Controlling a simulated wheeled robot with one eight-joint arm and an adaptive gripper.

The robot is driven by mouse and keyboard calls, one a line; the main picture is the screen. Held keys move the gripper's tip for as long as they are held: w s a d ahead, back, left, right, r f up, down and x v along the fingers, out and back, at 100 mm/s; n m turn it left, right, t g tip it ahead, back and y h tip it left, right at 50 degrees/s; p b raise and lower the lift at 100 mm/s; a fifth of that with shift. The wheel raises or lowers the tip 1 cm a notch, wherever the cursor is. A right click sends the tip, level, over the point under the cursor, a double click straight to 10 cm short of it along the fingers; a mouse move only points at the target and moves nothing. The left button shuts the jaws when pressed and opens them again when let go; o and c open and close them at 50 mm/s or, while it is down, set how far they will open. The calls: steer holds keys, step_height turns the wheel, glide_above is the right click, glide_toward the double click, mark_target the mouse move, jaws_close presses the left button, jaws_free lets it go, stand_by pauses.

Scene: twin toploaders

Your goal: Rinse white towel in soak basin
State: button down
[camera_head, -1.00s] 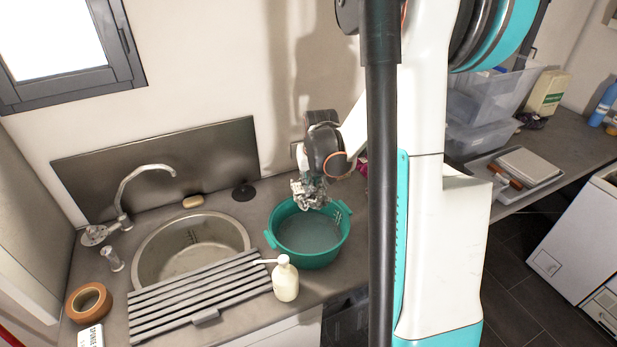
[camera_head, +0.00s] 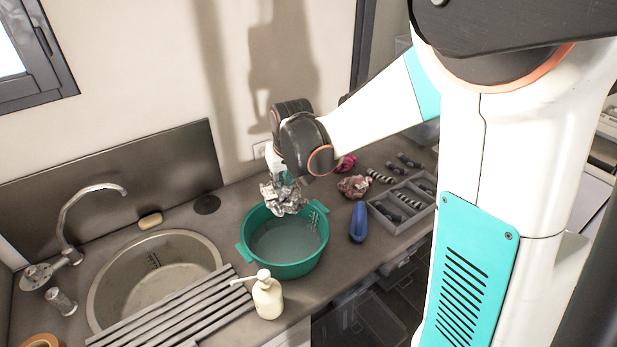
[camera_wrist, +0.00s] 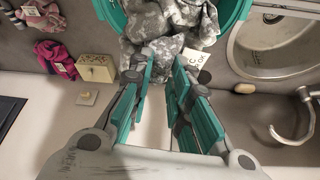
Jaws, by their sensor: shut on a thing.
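A crumpled white and dark-grey mottled towel (camera_head: 283,198) hangs from my gripper (camera_head: 284,182) at the back rim of the green soak basin (camera_head: 290,270). The basin holds greyish water. In the wrist view the towel (camera_wrist: 172,22) spreads across the basin, whose green wall (camera_wrist: 108,14) shows on both sides. My gripper (camera_wrist: 160,60) is shut on the towel's near edge, with a small white tag (camera_wrist: 196,58) beside the fingers. Whether the towel touches the water is unclear.
A round sink (camera_head: 110,290) with a tap (camera_head: 80,200) and a slatted drainer (camera_head: 180,310) lies left of the basin. A soap pump bottle (camera_head: 267,297) stands in front. A blue object (camera_head: 358,222) and a divided tray (camera_head: 402,208) lie right.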

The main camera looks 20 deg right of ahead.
steer(key=shift+f+b, duration=0.45)
steer(key=shift+f, duration=0.1)
step_height(320, 180, down, 22)
steer(key=b, duration=1.6)
